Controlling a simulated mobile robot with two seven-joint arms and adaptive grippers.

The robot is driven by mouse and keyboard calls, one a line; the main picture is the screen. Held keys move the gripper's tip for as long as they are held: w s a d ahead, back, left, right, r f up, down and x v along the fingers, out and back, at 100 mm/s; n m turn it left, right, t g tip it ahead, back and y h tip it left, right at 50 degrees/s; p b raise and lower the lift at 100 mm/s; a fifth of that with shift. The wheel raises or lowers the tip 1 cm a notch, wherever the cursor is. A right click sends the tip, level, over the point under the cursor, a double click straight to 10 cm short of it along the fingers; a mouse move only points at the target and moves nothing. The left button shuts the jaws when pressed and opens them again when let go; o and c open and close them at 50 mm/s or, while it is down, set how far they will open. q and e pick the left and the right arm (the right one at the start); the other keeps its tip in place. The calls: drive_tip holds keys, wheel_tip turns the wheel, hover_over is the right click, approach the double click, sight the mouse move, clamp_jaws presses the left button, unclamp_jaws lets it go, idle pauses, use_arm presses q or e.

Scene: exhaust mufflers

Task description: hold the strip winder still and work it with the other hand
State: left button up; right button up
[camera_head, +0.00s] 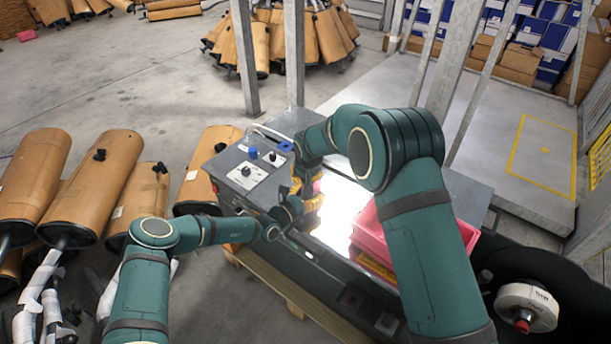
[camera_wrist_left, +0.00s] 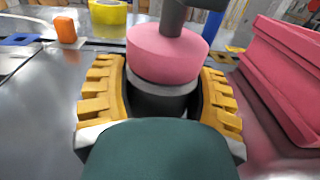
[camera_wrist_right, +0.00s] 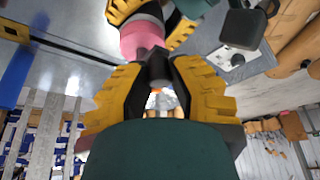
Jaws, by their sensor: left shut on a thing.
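The strip winder shows in the left wrist view as a pink roll (camera_wrist_left: 168,52) on a grey round base, with a dark crank (camera_wrist_left: 172,18) above it. My left gripper (camera_wrist_left: 164,95) is shut around the base, one yellow finger on each side. It also shows in the head view (camera_head: 314,207). In the right wrist view, my right gripper (camera_wrist_right: 159,72) has its fingertips close on both sides of the dark crank handle, beside the pink roll (camera_wrist_right: 141,38). In the head view, my right gripper (camera_head: 299,184) is above the winder, and my right arm partly hides it.
The winder stands on a grey bench (camera_head: 455,190). A pink bin (camera_head: 370,235) is right of it. A control panel (camera_head: 247,172) lies at the left. An orange block (camera_wrist_left: 65,30) and a yellow roll (camera_wrist_left: 106,13) stand behind. Wrapped mufflers (camera_head: 95,190) lie left of the bench.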

drive_tip(key=o, duration=0.4)
drive_tip(key=shift+o, duration=0.2)
drive_tip(key=v, duration=1.2)
